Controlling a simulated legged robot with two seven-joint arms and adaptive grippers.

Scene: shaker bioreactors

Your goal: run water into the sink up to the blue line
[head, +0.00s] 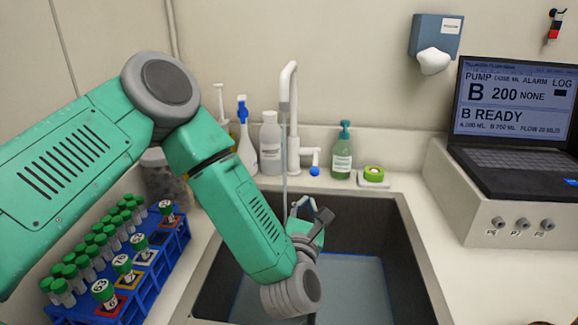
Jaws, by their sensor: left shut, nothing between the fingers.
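The dark sink (408,245) holds water (350,285). The blue line (330,254) shows along its inner walls, close to the water's edge; I cannot tell the exact gap. The white tap (291,90) stands behind the sink, and a thin stream of water (284,150) falls from its spout. Its side lever (310,152) is to the right of the tap, with a blue knob (314,171) below it. My left gripper (306,204) is shut and empty over the back of the sink, below and apart from the lever. My arm hides part of the sink. My right gripper is out of view.
A blue rack (180,250) of green-capped tubes is left. A laptop (510,115) reading "B READY" sits right.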

